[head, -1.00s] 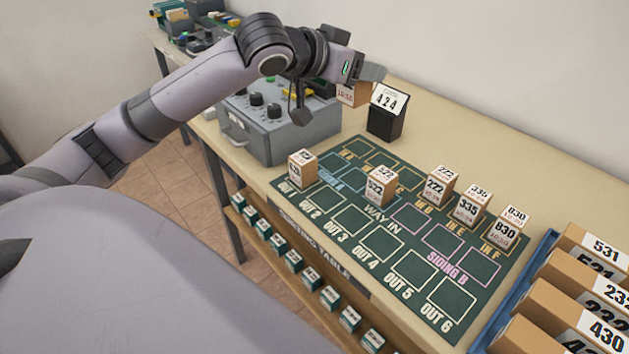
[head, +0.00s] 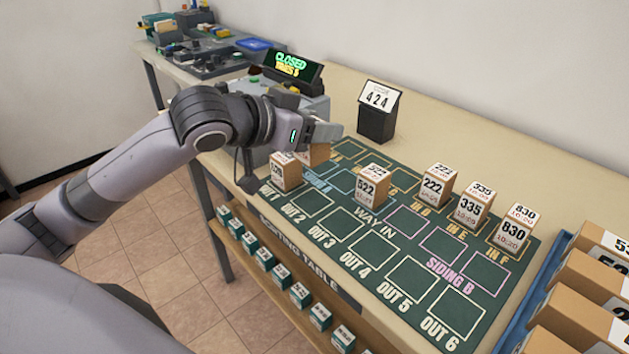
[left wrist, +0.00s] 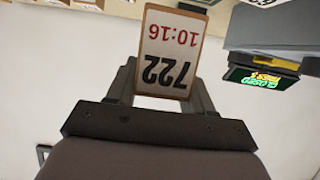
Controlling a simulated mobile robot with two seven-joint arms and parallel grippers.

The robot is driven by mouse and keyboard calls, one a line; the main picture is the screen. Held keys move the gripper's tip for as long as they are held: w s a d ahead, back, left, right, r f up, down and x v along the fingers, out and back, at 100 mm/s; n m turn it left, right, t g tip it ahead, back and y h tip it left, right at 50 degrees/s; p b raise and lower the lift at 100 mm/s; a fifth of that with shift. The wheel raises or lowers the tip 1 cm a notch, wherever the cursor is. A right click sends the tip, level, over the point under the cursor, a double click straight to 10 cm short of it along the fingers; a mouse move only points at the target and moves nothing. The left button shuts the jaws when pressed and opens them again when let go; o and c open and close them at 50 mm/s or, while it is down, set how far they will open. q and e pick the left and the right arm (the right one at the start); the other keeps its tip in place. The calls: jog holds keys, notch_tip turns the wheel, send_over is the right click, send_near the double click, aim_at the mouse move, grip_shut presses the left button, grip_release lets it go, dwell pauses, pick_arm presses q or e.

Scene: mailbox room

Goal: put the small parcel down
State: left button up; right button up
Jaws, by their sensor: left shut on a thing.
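The small parcel (left wrist: 168,55) is a brown box with a white label reading 722 and 10:16, upside down in the left wrist view. My left gripper (left wrist: 163,85) is shut on it. In the head view, my left gripper (head: 325,135) is over the far left part of the green sorting mat (head: 330,226). Only part of the held parcel (head: 317,155) shows there, below the fingers and behind the parcel at OUT 1 (head: 285,174). I cannot tell whether it touches the mat. My right gripper is not in view.
Parcels 522 (head: 373,183), 222 (head: 437,185), 335 (head: 473,207) and 830 (head: 514,231) stand on the mat. A black card stand reading 424 (head: 378,112) is behind. A sign reads CLOSED (head: 292,66). Squares OUT 2 to OUT 6 are bare. Long boxes (head: 575,290) lie at right.

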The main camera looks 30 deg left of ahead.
aim_at(316, 151)
pick_arm(q)
notch_tip(316, 151, down, 5)
jog(key=shift+b, duration=0.4)
notch_tip(316, 151, down, 4)
jog(key=shift+f+b, duration=0.25)
jog(key=shift+b, duration=0.25)
jog(key=shift+f, duration=0.1)
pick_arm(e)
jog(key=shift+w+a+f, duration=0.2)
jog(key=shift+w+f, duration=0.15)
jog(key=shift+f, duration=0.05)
pick_arm(q)
jog(key=o, duration=1.1)
jog(key=shift+f, duration=0.1)
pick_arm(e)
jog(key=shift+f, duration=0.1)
pick_arm(q)
jog(key=shift+r, duration=0.25)
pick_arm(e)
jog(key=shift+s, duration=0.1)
